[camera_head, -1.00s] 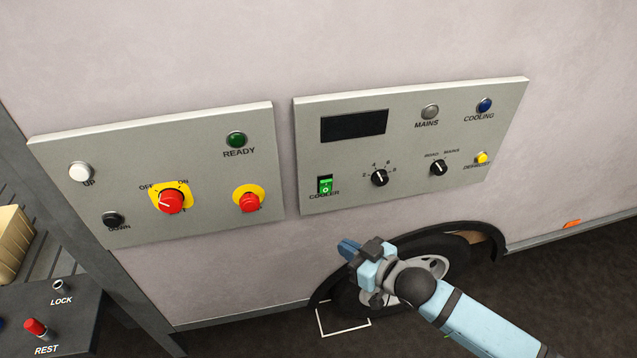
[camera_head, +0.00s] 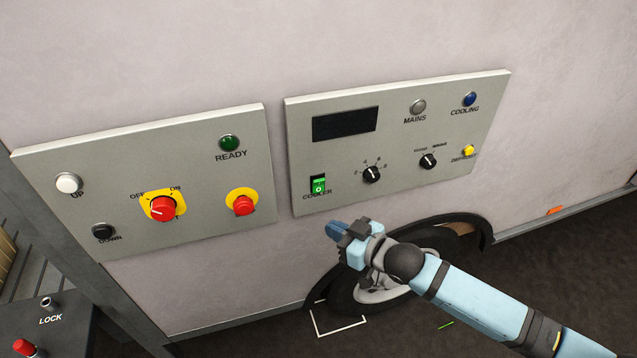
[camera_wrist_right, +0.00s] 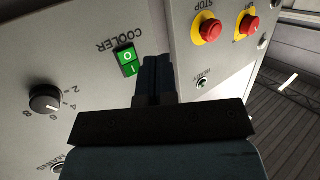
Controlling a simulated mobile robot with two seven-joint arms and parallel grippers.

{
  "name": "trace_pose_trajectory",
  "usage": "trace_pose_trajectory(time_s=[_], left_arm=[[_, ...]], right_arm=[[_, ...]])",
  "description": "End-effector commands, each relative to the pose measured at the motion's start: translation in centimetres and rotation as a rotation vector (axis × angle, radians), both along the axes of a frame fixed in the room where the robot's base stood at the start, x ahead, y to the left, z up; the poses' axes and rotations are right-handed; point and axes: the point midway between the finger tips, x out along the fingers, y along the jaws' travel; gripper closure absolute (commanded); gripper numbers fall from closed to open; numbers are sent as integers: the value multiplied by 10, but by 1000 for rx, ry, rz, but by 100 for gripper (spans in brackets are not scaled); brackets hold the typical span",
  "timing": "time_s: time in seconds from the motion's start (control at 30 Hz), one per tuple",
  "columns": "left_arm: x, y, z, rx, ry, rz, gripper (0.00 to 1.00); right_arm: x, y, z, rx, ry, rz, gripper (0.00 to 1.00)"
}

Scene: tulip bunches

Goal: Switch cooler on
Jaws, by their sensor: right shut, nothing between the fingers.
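The cooler switch (camera_head: 318,184) is a green rocker marked O and I at the lower left of the right-hand grey panel (camera_head: 400,190), above the word COOLER. It also shows in the right wrist view (camera_wrist_right: 126,60), upside down, just left of my fingertips. My right gripper (camera_head: 332,229) is shut and empty, below and slightly right of the switch, and apart from it in the head view. In the wrist view the shut fingers (camera_wrist_right: 155,68) point toward the panel. The display (camera_head: 345,124) is dark; the COOLING lamp (camera_head: 469,99) is blue and looks unlit. My left gripper is out of view.
A numbered knob (camera_head: 371,174), a two-way selector (camera_head: 428,161) and a yellow DEFROST button (camera_head: 468,150) share the panel. The left panel (camera_head: 120,225) carries a red rotary switch (camera_head: 163,208) and a red STOP button (camera_head: 243,205). A wheel (camera_head: 380,290) lies behind my right arm.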

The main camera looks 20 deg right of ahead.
Motion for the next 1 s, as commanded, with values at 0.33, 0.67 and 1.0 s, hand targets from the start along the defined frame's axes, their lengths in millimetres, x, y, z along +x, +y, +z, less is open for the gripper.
trace_pose_trajectory(time_s=[0.33, 0.67, 1.0], left_arm=[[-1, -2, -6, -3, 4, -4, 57], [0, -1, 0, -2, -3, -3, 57], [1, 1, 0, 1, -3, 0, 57]], right_arm=[[47, 1, 20, -3, -3, -1, 100], [67, 2, 28, -1, -1, -1, 100], [68, 2, 28, -1, -1, -1, 100]])
